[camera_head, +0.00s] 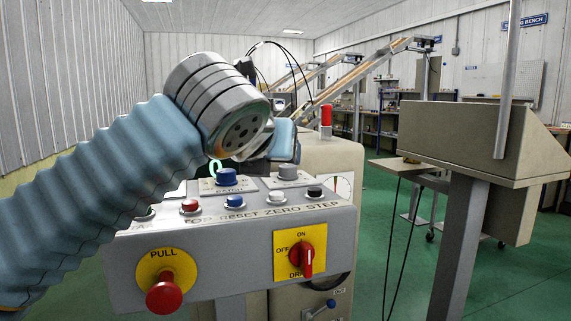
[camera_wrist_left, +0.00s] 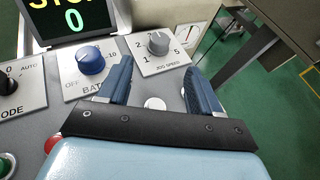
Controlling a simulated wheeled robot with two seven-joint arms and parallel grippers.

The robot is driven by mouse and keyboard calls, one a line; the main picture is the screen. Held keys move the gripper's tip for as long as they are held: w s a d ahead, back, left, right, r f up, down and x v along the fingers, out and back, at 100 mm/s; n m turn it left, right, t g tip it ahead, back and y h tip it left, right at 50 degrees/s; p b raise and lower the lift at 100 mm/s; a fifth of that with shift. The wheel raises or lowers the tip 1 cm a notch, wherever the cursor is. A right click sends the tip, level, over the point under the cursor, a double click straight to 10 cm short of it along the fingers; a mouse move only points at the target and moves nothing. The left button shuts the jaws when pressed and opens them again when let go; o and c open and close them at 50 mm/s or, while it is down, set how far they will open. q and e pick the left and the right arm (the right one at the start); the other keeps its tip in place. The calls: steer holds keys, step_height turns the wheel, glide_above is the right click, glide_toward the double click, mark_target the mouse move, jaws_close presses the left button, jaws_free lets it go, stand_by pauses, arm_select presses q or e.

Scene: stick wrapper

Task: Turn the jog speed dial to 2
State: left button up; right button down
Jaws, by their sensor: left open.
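The jog speed dial is a grey knob (camera_wrist_left: 158,42) on a light plate marked JOG SPEED, with 1, 2 and 5 readable around it. It also shows in the head view as a grey knob (camera_head: 288,171) at the panel's upper right. Its pointer is too small to read. My left gripper (camera_wrist_left: 158,67) is open and empty, its two blue fingers apart. In the wrist view the dial lies just beyond and between the fingertips, with no visible contact. In the head view the gripper (camera_head: 272,153) hangs over the panel's back, close to the dial.
A blue batch knob (camera_wrist_left: 90,60) sits left of the dial, close to the left finger. A display (camera_wrist_left: 70,18) reading 0 stands behind it. Several push buttons line the panel front. A red PULL knob (camera_head: 164,294) and red rotary switch (camera_head: 306,258) are on the front face.

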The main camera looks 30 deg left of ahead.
mark_target(288, 166)
arm_select(q)
steer(key=x, duration=1.2)
steer(key=c, duration=1.1)
